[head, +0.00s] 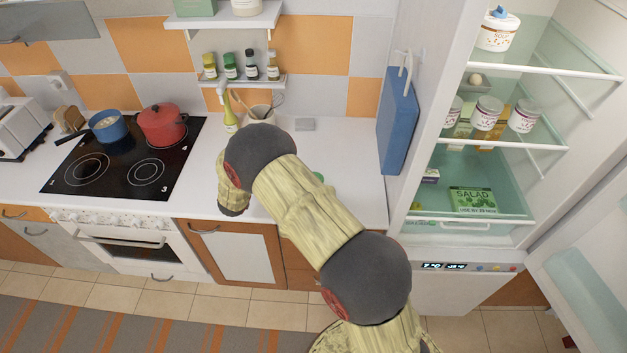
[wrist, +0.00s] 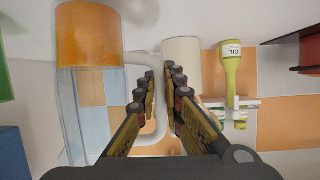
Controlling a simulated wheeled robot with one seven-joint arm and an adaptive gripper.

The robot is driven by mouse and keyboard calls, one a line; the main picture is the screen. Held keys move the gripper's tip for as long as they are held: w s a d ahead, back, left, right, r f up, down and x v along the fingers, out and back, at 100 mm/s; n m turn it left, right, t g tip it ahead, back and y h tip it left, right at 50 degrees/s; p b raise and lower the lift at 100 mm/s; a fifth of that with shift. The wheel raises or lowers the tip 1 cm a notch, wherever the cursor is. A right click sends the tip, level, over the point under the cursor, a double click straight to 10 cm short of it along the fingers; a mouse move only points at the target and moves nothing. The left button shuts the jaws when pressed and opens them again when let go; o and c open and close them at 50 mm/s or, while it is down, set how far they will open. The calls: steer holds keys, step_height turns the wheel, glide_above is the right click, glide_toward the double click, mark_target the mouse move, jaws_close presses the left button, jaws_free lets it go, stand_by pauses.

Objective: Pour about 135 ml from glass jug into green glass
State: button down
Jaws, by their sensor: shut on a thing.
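The glass jug (wrist: 92,110) shows in the wrist view, which is upside down. It is clear, with orange liquid in its bottom part, and looks upright. My gripper (wrist: 161,85) is shut on the jug's pale handle (wrist: 157,125), one finger on each side. In the head view the jug and my fingertips are hidden behind my arm. A small piece of green (head: 318,177), probably the green glass, shows just past my arm on the counter. A green thing (wrist: 4,75), probably the same glass, is cut off at the wrist view's left edge.
An oil bottle (head: 230,117) and a utensil crock (head: 262,114) stand at the back of the counter. The hob (head: 120,165) holds a red pot (head: 162,126) and a blue pot (head: 107,127). A blue board (head: 398,120) hangs beside the open fridge. The counter's right part (head: 352,165) looks clear.

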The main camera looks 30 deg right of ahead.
steer(key=s+d+r+m+t+b, duration=0.1)
steer(key=r+m+b, duration=0.1)
steer(key=b, duration=0.3)
steer(key=s+r+m+t+b, duration=0.1)
steer(key=r+m+b, duration=0.1)
steer(key=b, duration=0.3)
steer(key=s+d+r+m+t+y+b, duration=0.1)
steer(key=r+m+t+b, duration=0.1)
steer(key=b, duration=0.3)
steer(key=shift+s+d+b, duration=0.15)
steer(key=shift+d+b, duration=0.15)
steer(key=shift+s+d+r+m+t+b, duration=0.1)
steer(key=shift+r+m+t+b, duration=0.25)
steer(key=shift+m+b, duration=0.5)
steer(key=shift+s+d+r+m+t+h+b, duration=0.1)
steer(key=shift+s+d+r+m+t+b, duration=0.15)
steer(key=shift+r+m+b, duration=0.4)
steer(key=shift+s+d+r+m+t+h+b, duration=0.15)
steer(key=shift+s+r+m+t+b, duration=0.2)
steer(key=shift+b, duration=0.5)
steer(key=shift+s+d+r+m+t+h+b, duration=0.1)
steer(key=shift+s+d+r+m+t+b, duration=0.1)
steer(key=shift+r+m+b, duration=0.35)
steer(key=s+d+r+m+b, duration=0.1)
steer(key=b, duration=0.1)
steer(key=s+r+b, duration=0.1)
steer(key=r+b, duration=0.1)
steer(key=shift+d+m+h, duration=0.25)
steer(key=shift+d+m, duration=0.1)
steer(key=shift+m, duration=0.05)
